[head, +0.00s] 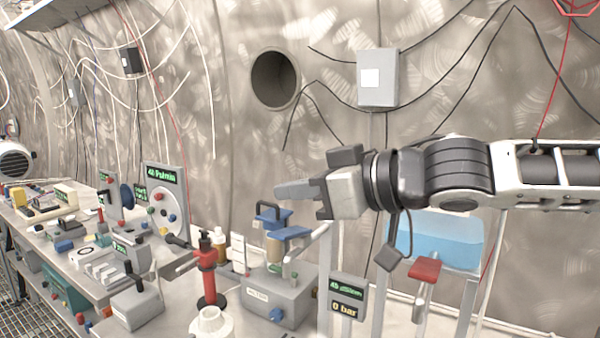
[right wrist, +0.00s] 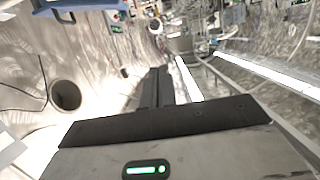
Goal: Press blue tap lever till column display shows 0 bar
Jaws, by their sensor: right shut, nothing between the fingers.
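The column display (head: 346,309) stands low in the middle of the head view and reads "0 bar" in yellow under a small green line. Behind it to the left, a blue lever (head: 268,213) sits on top of a grey box fixture (head: 283,303). A second blue handle (head: 293,233) is just beside it, and I cannot tell for sure which is the tap lever. My right gripper (head: 279,191) is shut and empty, pointing left, above the blue lever in the picture; a gap shows between them. Its closed fingers show in the right wrist view (right wrist: 154,87). My left gripper is not in view.
A red lever (head: 425,269) stands right of the display, before a tank of blue liquid (head: 452,242). A red cylinder (head: 207,278) and a cluttered bench (head: 90,285) lie to the left. The curved wall (head: 235,150) behind carries hanging cables and a grey box (head: 378,92).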

